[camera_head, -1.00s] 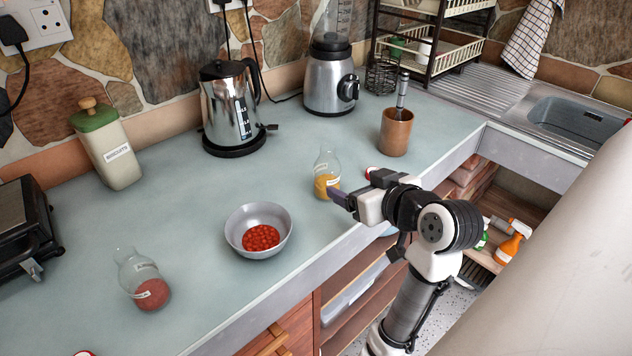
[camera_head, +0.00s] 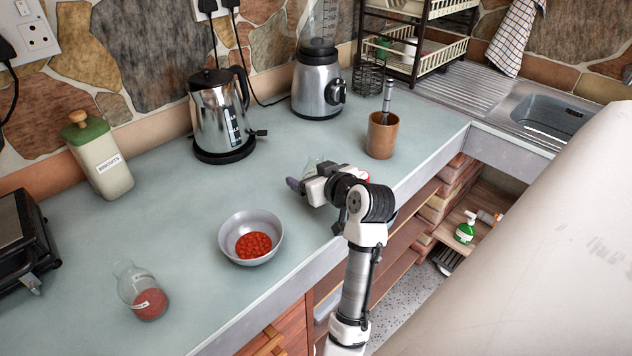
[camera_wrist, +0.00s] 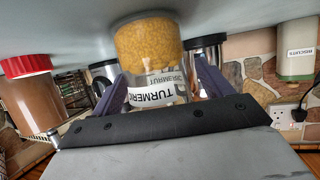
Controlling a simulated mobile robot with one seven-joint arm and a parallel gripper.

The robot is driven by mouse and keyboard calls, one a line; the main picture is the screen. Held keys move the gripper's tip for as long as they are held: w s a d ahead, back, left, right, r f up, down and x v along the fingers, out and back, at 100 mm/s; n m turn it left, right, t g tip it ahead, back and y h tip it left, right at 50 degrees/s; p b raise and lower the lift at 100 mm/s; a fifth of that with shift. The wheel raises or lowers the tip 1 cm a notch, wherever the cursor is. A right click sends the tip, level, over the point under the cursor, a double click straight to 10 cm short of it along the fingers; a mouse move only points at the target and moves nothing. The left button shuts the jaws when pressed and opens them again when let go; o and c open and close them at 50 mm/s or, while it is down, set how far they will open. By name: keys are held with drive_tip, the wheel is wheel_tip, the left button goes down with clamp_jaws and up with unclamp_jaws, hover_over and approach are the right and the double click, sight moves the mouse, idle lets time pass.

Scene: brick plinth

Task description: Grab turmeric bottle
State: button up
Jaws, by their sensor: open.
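The turmeric bottle (camera_wrist: 150,45), clear glass with yellow contents and a white TURMERIC label, stands on the counter. It appears upside down in the wrist view because that view is inverted. My gripper (camera_wrist: 162,85) is open, with one purple finger on each side of the bottle. I cannot tell whether either finger touches it. In the head view my gripper (camera_head: 296,186) is low over the counter and hides most of the bottle; only a bit of its clear glass top (camera_head: 311,164) shows behind the gripper.
A metal bowl of red pieces (camera_head: 223,236) sits left of my gripper. A glass bottle with red contents (camera_head: 149,303) stands at front left. The kettle (camera_head: 220,120), blender (camera_head: 318,85) and brown cup (camera_head: 381,138) stand behind. A red lid (camera_wrist: 25,66) is near the turmeric bottle.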

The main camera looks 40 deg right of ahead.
drive_tip(key=c, duration=1.1)
drive_tip(key=shift+r, duration=0.2)
wheel_tip(320, 180, up, 19)
drive_tip(key=b, duration=0.2)
drive_tip(key=shift+r+b, duration=0.15)
drive_tip(key=shift+b, duration=0.2)
idle(0.3)
